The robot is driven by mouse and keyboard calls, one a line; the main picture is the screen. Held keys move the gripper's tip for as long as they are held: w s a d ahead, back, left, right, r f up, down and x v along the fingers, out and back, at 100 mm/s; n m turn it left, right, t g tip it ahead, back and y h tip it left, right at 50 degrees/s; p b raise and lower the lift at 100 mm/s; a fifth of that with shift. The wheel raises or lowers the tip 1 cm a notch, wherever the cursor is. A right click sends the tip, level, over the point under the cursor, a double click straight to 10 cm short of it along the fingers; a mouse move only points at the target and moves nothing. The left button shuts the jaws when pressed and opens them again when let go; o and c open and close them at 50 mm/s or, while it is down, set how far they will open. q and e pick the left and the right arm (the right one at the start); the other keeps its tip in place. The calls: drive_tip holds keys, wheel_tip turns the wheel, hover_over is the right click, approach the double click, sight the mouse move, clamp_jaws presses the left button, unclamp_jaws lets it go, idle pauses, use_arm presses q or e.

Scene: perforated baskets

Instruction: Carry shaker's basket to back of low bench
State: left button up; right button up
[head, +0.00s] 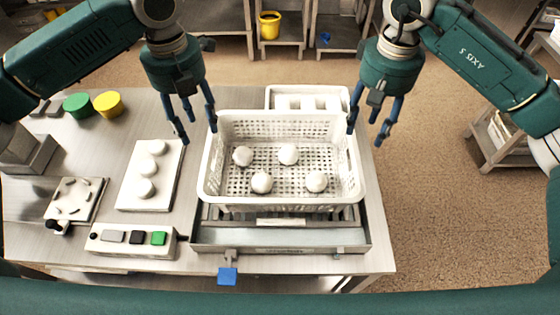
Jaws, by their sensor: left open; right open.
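A white perforated basket (282,201) sits on the metal shaker (280,235) on the table. Several round white pieces (289,154) lie on its floor. My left gripper (199,134) is open and empty by the basket's back left corner, fingers pointing down. My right gripper (366,140) is open and empty by the back right corner. I cannot tell whether either touches the rim. Low stands show on the floor beyond the table, one at the back (283,43) and one at the right (495,150); which is the low bench is unclear.
A white tray (344,96) stands just behind the basket. To the left are a white board with domes (133,190), a button box (107,249), a small square plate (94,212), and green (77,104) and yellow (108,103) round items. The floor at right is mostly clear.

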sight(205, 150)
use_arm(q)
drive_tip(key=shift+w+a+f, duration=0.1)
drive_tip(key=shift+f, duration=0.3)
use_arm(e)
drive_tip(key=shift+a+f, duration=0.1)
drive_tip(key=shift+f, duration=0.35)
use_arm(q)
wheel_tip(205, 150, down, 10)
drive_tip(key=shift+w+f, duration=0.1)
drive_tip(key=shift+w, duration=0.05)
use_arm(e)
drive_tip(key=f, duration=1)
drive_tip(key=shift+w+f, duration=0.1)
drive_tip(key=shift+w, duration=0.15)
use_arm(q)
clamp_jaws()
use_arm(e)
clamp_jaws()
